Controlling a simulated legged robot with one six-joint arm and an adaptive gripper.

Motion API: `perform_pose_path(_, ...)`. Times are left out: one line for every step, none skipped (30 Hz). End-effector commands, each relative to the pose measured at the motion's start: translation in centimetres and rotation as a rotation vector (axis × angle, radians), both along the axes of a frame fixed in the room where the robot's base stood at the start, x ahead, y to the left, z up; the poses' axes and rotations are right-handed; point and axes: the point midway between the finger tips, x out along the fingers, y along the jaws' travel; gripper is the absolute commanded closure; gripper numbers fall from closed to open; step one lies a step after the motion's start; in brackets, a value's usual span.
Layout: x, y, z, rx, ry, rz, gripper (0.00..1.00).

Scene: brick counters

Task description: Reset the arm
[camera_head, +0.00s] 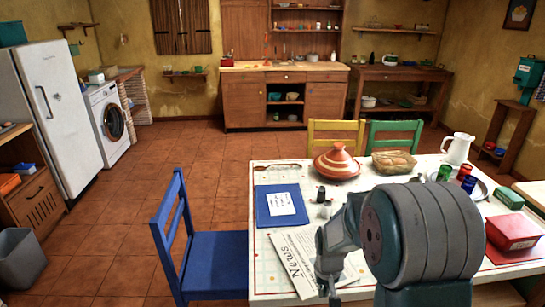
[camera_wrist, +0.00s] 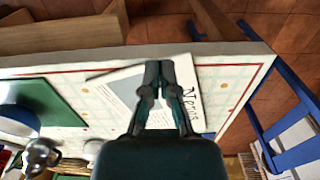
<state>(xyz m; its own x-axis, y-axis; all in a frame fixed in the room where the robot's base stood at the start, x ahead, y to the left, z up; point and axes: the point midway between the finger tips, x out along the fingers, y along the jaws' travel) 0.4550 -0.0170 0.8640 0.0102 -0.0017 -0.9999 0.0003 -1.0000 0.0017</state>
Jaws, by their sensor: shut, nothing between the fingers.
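My arm stands in front of the table (camera_head: 258,262) at the lower right of the head view. My gripper (camera_head: 330,290) points down near the newspaper (camera_head: 297,262); its tips are partly cut off at the bottom edge. In the wrist view my gripper (camera_wrist: 158,66) is shut and empty, with its fingers together in front of the newspaper (camera_wrist: 125,88). I cannot tell how far above the paper the fingers are.
A blue chair (camera_head: 205,262) stands left of the table. A blue folder (camera_head: 270,217), a tagine (camera_head: 337,163), a bread basket (camera_head: 393,162), a white pitcher (camera_head: 458,149) and a red box (camera_head: 512,232) crowd the tabletop.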

Motion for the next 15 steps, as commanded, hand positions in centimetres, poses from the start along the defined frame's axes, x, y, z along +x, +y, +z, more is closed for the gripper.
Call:
perform_pose_path(-0.2, 0.1, 1.5, -0.001, -0.022, 0.0, 1.0)
perform_pose_path(-0.4, 0.1, 2.5, -0.001, -0.033, 0.0, 1.0)
perform_pose_path(-0.8, 0.2, 3.8, -0.002, -0.05, 0.0, 1.0)
perform_pose_path(-1.1, 0.3, 4.9, -0.002, -0.065, 0.0, 1.0)
perform_pose_path(-1.5, 0.3, 5.9, -0.003, -0.078, 0.0, 1.0)
perform_pose_path(-2.0, 0.4, 7.2, -0.003, -0.094, 0.0, 1.0)
perform_pose_path(-2.4, 0.5, 8.2, -0.003, -0.107, 0.0, 1.0)
perform_pose_path(-2.8, 0.5, 9.1, -0.003, -0.12, 0.0, 1.0)
perform_pose_path(-3.4, 0.6, 10.3, -0.004, -0.138, 0.0, 1.0)
perform_pose_path(-3.9, 0.7, 11.2, -0.004, -0.15, 0.0, 1.0)
perform_pose_path(-4.4, 0.7, 12.0, -0.004, -0.163, 0.0, 1.0)
perform_pose_path(-5.1, 0.8, 13.1, -0.004, -0.181, 0.0, 1.0)
perform_pose_path(-5.6, 0.9, 13.9, -0.004, -0.193, 0.0, 1.0)
perform_pose_path(-6.2, 0.9, 14.7, -0.004, -0.206, 0.0, 1.0)
perform_pose_path(-7.0, 1.0, 15.6, -0.004, -0.223, 0.0, 1.0)
